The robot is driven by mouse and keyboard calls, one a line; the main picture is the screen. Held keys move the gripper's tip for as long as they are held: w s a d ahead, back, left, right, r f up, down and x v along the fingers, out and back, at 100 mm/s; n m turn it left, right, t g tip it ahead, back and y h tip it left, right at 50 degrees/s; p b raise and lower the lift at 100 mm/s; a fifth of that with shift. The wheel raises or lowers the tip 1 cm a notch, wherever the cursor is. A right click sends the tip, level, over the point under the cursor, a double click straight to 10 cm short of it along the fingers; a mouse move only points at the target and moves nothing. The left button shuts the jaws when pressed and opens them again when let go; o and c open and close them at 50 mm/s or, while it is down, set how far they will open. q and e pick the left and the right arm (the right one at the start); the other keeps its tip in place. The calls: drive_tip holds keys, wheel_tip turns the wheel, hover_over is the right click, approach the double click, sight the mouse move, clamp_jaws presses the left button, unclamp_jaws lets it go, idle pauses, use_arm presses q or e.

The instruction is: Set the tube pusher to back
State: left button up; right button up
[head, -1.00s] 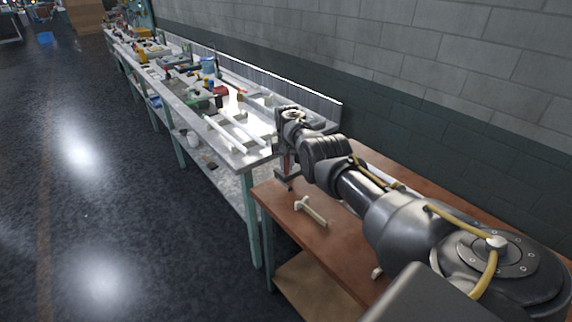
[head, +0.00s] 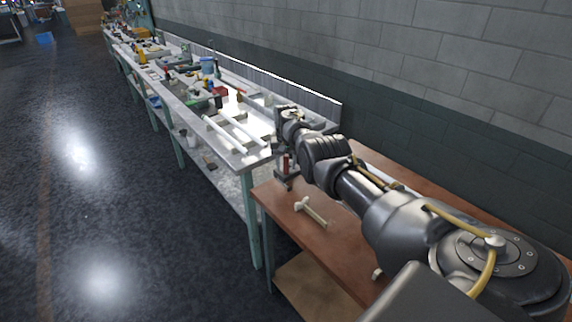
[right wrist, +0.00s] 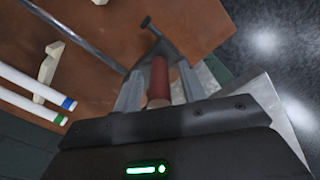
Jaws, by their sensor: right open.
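A red handle (right wrist: 158,76), which looks like the tube pusher's, rises from a dark metal piece (right wrist: 152,27) at the end of the brown table. In the right wrist view it lies between the fingers of my right gripper (right wrist: 160,88). The fingers stand apart, and I cannot tell whether either touches it. In the head view the red handle (head: 287,163) shows below my right gripper (head: 283,152), above a dark base (head: 286,184). The handle's lower end is partly hidden in the right wrist view. My left gripper is not in view.
A cream T-shaped piece (head: 314,212) lies on the brown table (head: 345,235). A long grey bench (head: 253,158) beyond carries white tubes (head: 224,135) and many tools. In the right wrist view, white tubes (right wrist: 30,108) with blue and green ends lie at left. Open floor lies left.

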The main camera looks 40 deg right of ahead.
wheel_tip(320, 180, up, 3)
drive_tip(key=shift+r+p, duration=0.1)
drive_tip(key=shift+p, duration=0.5)
wheel_tip(320, 180, up, 7)
drive_tip(key=shift+r+b, duration=0.1)
drive_tip(key=shift+b, duration=0.65)
